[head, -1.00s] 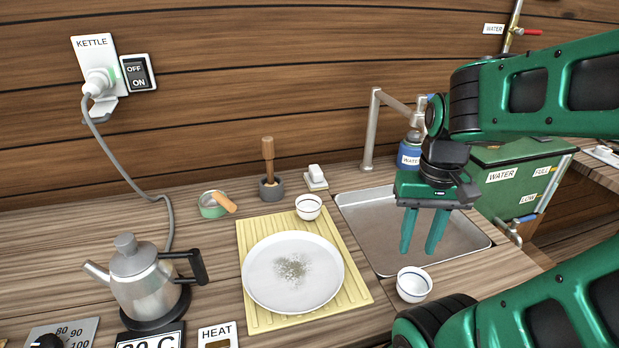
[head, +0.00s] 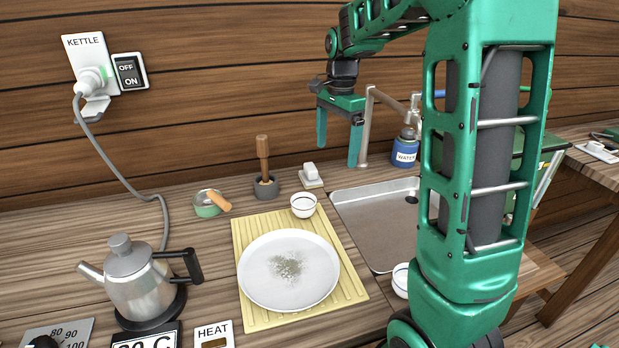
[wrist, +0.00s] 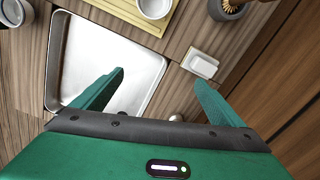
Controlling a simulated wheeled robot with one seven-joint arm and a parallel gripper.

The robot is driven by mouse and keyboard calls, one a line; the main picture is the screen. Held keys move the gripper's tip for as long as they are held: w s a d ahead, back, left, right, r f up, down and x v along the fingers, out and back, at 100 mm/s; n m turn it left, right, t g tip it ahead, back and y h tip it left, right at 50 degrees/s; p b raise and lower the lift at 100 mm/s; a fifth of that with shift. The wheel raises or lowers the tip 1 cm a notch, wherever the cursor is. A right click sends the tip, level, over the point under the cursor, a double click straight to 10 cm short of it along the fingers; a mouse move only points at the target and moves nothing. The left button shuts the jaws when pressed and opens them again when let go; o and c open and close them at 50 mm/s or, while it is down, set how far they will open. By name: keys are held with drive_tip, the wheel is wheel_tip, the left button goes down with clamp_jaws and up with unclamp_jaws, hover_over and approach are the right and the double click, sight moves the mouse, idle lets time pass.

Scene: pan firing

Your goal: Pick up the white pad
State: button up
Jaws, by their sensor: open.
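The white pad (head: 310,171) is a small white block on a light, thin base. It sits on the counter behind the tray, to the right of the mortar.
A metal tray (head: 352,215) lies right of the pad, with a faucet (head: 369,130) behind it. A grey mortar (head: 265,187) with a wooden pestle stands left. A white bowl (head: 303,205) and a plate of powder (head: 320,262) are in front. The wooden wall is close behind.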

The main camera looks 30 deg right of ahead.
sight(309, 166)
drive_tip(key=w+f+m, duration=0.1)
drive_tip(key=w, duration=0.2)
drive_tip(key=w+a+m, duration=0.1)
drive_tip(key=w, duration=0.2)
drive_tip(key=w+a+f+m, duration=0.1)
drive_tip(key=w, duration=0.3)
drive_tip(key=shift+f, duration=0.3)
drive_tip(key=shift+w+f, duration=0.2)
drive_tip(key=shift+w, duration=0.05)
drive_tip(key=f, duration=1)
drive_tip(key=shift+w+f, duration=0.25)
drive_tip(key=shift+f, duration=0.05)
drive_tip(key=shift+c, duration=0.7)
drive_tip(key=c, duration=1)
